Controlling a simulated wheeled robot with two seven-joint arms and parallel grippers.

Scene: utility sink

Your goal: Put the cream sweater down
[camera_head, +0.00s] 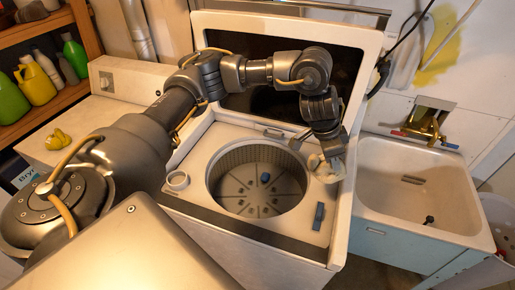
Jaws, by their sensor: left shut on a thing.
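The cream sweater (329,171) is a small crumpled bundle at the back right corner of the open washer's (238,219) top deck, beside the round drum opening. My left gripper (331,158) points down from above and is shut on the sweater. The fingertips are partly hidden in the cloth. I cannot tell whether the sweater rests on the deck or hangs just above it. My right gripper is out of view.
The washer's raised lid (365,75) stands behind my left arm. The drum (245,190) is open. A utility sink (395,195) stands at right.

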